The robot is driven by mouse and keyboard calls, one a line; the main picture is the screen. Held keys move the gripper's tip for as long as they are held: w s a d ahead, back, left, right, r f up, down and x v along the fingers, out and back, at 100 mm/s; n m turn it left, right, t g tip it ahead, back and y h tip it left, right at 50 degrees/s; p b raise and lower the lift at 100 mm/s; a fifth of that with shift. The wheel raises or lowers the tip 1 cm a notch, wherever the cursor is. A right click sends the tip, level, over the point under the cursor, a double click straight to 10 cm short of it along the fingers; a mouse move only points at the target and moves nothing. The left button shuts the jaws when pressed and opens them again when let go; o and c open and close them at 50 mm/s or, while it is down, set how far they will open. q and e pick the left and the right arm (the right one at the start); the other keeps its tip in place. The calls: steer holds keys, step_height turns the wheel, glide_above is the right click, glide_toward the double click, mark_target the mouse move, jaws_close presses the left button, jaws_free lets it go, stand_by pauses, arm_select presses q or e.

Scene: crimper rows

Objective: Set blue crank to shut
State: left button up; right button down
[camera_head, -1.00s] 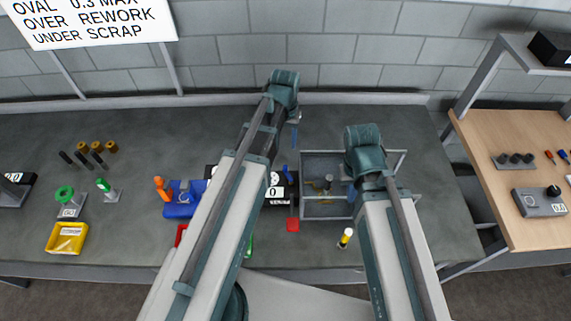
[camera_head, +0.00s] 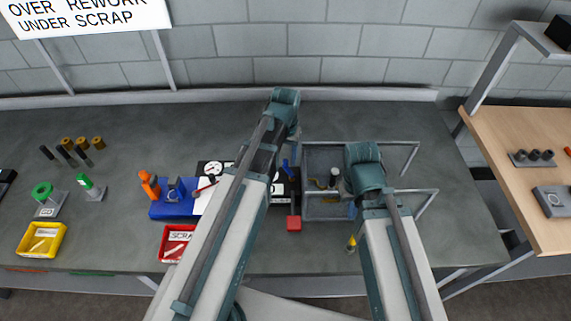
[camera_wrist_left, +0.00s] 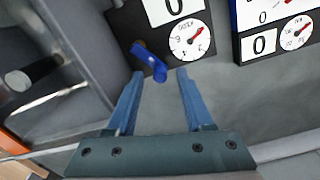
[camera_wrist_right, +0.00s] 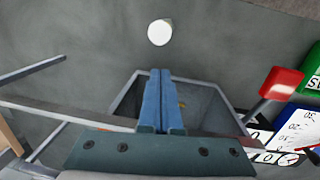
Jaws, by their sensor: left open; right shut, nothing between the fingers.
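The blue crank (camera_wrist_left: 151,63) sits on a dark gauge panel (camera_wrist_left: 126,30), beside a dial with a red needle (camera_wrist_left: 190,38). Its handle points down and right in the left wrist view. It also shows as a small blue bar in the head view (camera_head: 286,168). My left gripper (camera_wrist_left: 160,75) is open and empty, its fingertips just short of the crank, one to each side of it in the picture; I cannot tell the height gap. My right gripper (camera_wrist_right: 160,73) is shut and empty above a grey open-topped bin (camera_wrist_right: 122,102).
A blue fixture (camera_head: 172,211) and red tray (camera_head: 176,243) lie to the left. A yellow bin (camera_head: 42,240) is far left. A white round top (camera_wrist_right: 160,32) stands near the grey bin. Table behind the panel is clear.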

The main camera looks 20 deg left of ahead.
arm_select(q)
steer(key=shift+f, duration=0.2)
jaws_close()
stand_by(0.5)
steer(key=m, duration=0.3)
steer(key=shift+w+d, duration=0.3)
steer(key=shift+d, duration=0.1)
steer(key=shift+w+d+m, duration=0.1)
steer(key=shift+d+m, duration=0.15)
steer(key=shift+m, duration=0.45)
steer(key=shift+w+d+m, duration=0.1)
steer(key=shift+d+m, duration=0.1)
steer(key=shift+m, duration=0.5)
